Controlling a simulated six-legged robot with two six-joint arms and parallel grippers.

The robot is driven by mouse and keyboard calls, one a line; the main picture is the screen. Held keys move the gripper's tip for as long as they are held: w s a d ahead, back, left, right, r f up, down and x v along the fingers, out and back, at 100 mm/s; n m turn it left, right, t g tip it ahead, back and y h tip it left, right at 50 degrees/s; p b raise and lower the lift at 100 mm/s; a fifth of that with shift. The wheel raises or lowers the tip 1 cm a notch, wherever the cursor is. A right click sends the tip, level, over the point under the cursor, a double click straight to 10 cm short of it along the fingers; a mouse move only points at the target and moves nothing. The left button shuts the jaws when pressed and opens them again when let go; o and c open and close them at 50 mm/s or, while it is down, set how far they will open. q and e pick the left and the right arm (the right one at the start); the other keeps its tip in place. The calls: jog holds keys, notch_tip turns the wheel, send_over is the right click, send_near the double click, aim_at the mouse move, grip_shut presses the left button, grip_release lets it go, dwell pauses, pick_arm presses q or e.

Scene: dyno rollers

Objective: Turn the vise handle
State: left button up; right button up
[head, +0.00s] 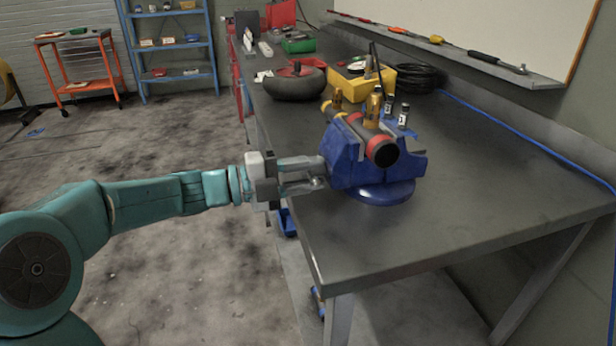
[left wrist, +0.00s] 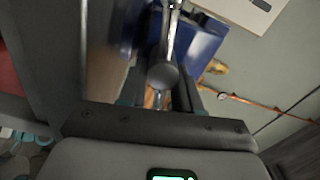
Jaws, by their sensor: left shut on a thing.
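The blue vise (head: 350,165) stands on the grey workbench near its left edge. A dark pipe with red bands (head: 383,150) lies across its top. My left gripper (head: 318,173) reaches in from the left to the vise's near-left side and is shut on the metal vise handle. The handle (left wrist: 163,74) shows in the left wrist view as a grey bar with a rounded end, in front of the blue vise body (left wrist: 200,45). In the head view the fingers hide most of the handle. My right gripper is not in view.
The workbench (head: 480,210) is clear to the right of the vise. Behind the vise are small bottles (head: 403,115), a yellow bin (head: 345,85), a black coil (head: 415,77) and a dark tire-like ring (head: 294,84). A tool ledge (head: 470,62) runs along the wall.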

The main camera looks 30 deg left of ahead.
pick_arm(q)
jog(key=shift+a+r, duration=0.1)
dwell(0.3)
jog(key=o, duration=1)
jog(key=shift+w, duration=0.15)
jog(key=p+v, duration=0.1)
jog(key=v, duration=1.5)
jog(key=shift+s, duration=0.25)
